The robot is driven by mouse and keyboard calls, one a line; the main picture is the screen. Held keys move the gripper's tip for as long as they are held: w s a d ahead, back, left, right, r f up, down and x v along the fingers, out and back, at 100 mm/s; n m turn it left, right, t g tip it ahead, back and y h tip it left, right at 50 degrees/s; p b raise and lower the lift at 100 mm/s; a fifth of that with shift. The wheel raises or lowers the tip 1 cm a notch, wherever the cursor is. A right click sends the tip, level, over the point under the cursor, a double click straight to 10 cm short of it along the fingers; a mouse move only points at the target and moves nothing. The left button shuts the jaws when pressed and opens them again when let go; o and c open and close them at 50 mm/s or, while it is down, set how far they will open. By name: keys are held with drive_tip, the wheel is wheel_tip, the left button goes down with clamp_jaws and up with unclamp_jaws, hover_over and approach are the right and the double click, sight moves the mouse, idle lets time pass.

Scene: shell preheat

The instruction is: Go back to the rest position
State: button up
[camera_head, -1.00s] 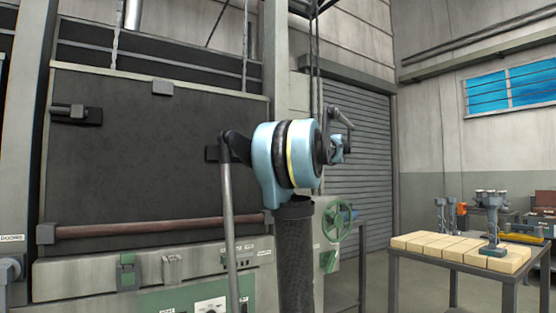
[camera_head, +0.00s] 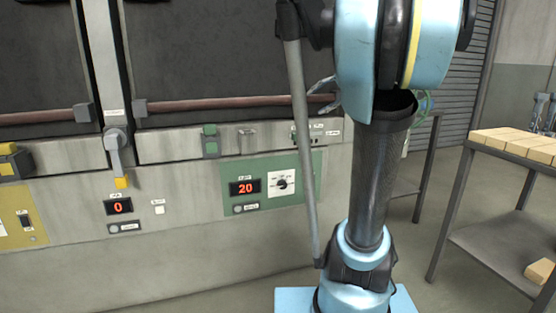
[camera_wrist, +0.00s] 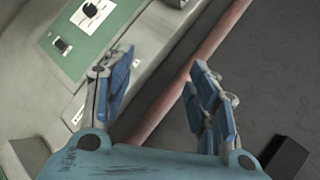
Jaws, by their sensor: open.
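My gripper (camera_wrist: 158,80) shows in the wrist view with its two blue-padded fingers spread apart and nothing between them. Beyond the fingers lies the reddish-brown bar (camera_wrist: 190,75) of the dark furnace door (camera_wrist: 265,70). The green control panel (camera_wrist: 100,25) with its dial is at the upper left of that view. The green panel (camera_head: 310,165) shows a red display reading 20 (camera_head: 245,188).
A lever with a yellow end (camera_head: 118,160) hangs between the furnace doors, above a display reading 0 (camera_head: 119,207). A table with pale bricks (camera_head: 520,144) stands at the right, with one brick (camera_head: 540,271) on its lower shelf. Open floor (camera_head: 440,200) lies between.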

drive_tip(key=s+a+f+n+g+h, duration=0.1)
drive_tip(key=s+f+g+h, duration=0.1)
drive_tip(key=s+f, duration=0.55)
drive_tip(key=s+a+f+n+g+h, duration=0.15)
drive_tip(key=s+f, duration=0.35)
drive_tip(key=f, duration=0.5)
drive_tip(key=s+d+f+n+h, duration=0.1)
drive_tip(key=s+d+f+h, duration=0.1)
drive_tip(key=s+f, duration=0.4)
drive_tip(key=s+d+f+n+g+h, duration=0.1)
drive_tip(key=s+d+f+n+h, duration=0.1)
drive_tip(key=s+f, duration=0.5)
wheel_tip(320, 180, down, 5)
drive_tip(key=shift+s+d+r+h, duration=0.2)
drive_tip(key=shift+d+h, duration=0.55)
drive_tip(key=shift+d, duration=0.45)
drive_tip(key=shift+w, duration=0.1)
drive_tip(key=shift+w+f, duration=0.2)
drive_tip(key=shift+w, duration=0.25)
drive_tip(key=shift+c, duration=0.5)
